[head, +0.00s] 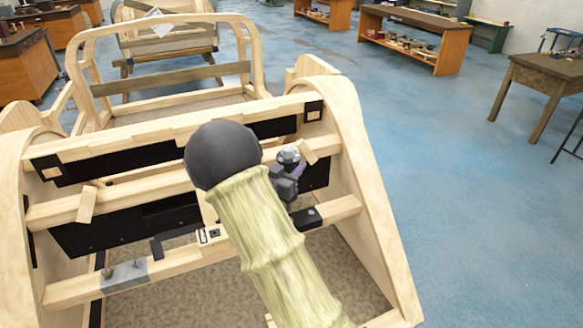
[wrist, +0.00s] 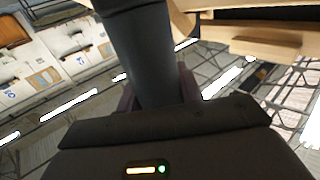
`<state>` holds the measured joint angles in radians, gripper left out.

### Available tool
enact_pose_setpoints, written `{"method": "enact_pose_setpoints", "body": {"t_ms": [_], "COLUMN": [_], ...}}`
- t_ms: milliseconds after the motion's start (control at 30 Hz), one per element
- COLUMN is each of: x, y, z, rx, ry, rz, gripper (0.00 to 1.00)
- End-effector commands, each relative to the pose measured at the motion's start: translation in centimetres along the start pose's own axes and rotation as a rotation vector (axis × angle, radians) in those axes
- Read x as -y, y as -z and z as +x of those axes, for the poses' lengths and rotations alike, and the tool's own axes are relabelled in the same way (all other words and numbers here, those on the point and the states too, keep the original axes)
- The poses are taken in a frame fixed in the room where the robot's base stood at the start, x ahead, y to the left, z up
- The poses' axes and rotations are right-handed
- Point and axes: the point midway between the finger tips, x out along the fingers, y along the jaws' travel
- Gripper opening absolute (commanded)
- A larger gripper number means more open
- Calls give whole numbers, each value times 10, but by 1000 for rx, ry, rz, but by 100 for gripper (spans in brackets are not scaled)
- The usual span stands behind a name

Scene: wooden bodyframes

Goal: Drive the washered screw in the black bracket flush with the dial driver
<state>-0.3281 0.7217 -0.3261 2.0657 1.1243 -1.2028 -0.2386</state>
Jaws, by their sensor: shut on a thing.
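My gripper (wrist: 158,95) is shut on a thick dark cylinder, the dial driver (wrist: 140,45), with a purple finger on each side. In the head view my gripper (head: 297,171) is partly hidden behind my arm, and a silver-grey round part at its upper end looks like part of the driver (head: 288,155). A black bracket (head: 303,218) sits on the front wooden rail, just below and right of the gripper. A small light spot on it may be the washered screw (head: 311,211). The driver is apart from the bracket; its working tip cannot be made out.
The wooden bodyframe (head: 375,190) surrounds the gripper, with curved sides and cross rails. A grey plate (head: 125,276) with upright pegs lies on the front rail at left. Small parts (head: 208,235) sit mid-rail. Open blue floor (head: 450,170) lies right, with benches (head: 415,40) behind.

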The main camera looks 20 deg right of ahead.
Motion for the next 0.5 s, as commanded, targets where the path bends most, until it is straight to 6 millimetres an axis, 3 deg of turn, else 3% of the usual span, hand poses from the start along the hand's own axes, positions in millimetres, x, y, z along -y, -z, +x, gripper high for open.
{"method": "enact_pose_setpoints", "body": {"t_ms": [500], "x": [0], "y": [25], "z": [0], "rx": [-4], "ry": [-1], "rz": [2], "gripper": [7]}}
